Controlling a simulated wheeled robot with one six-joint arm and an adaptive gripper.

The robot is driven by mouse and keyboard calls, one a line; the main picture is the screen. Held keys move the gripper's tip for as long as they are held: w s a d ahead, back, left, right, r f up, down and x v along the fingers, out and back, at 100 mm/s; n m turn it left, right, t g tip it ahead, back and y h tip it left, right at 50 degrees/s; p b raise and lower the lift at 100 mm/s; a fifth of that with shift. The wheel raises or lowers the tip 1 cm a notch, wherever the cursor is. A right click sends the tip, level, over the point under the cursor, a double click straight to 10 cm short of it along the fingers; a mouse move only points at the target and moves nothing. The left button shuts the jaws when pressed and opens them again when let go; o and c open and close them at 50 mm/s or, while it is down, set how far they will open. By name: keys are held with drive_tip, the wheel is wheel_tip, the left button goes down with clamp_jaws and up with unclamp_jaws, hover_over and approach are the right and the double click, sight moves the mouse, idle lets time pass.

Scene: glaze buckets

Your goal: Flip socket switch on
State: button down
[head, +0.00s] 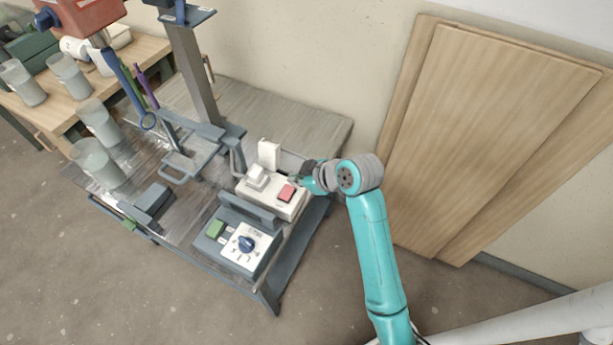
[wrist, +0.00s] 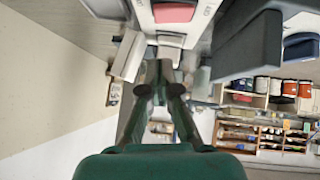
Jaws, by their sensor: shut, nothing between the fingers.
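The socket box (head: 268,203) is a white block on the right end of the bench. Its red rocker switch (head: 286,193) is on the top face, near the right end. In the wrist view the red switch (wrist: 174,12) is at the top edge, with small lettering beside it. I cannot tell which way the rocker is tipped. A white plug-like piece (head: 257,176) stands on the box left of the switch. My gripper (head: 297,181) is close beside the switch, at the box's back right. In the wrist view my gripper (wrist: 159,66) is shut and empty; contact with the box is unclear.
A grey control box (head: 212,245) with a green button and blue knob stands in front of the socket box. A white upright block (head: 269,153) is behind it. A grey mixer column (head: 193,75) and glaze beakers (head: 98,165) are left. Wooden boards (head: 480,130) lean right.

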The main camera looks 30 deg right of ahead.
sight(291, 194)
drive_tip(key=f, duration=0.1)
drive_tip(key=w+f, duration=0.1)
drive_tip(key=f, duration=0.1)
drive_tip(key=shift+w+a+f, duration=0.2)
drive_tip(key=shift+w+f, duration=0.15)
drive_tip(key=shift+f, duration=0.05)
drive_tip(key=shift+w+d+f, duration=0.1)
drive_tip(key=shift+w+f, duration=0.05)
drive_tip(key=shift+f, duration=0.7)
drive_tip(key=shift+d+f, duration=0.15)
drive_tip(key=shift+f, duration=0.1)
drive_tip(key=shift+s+a+r, duration=0.25)
drive_tip(key=shift+s+a, duration=0.15)
drive_tip(key=shift+a, duration=0.3)
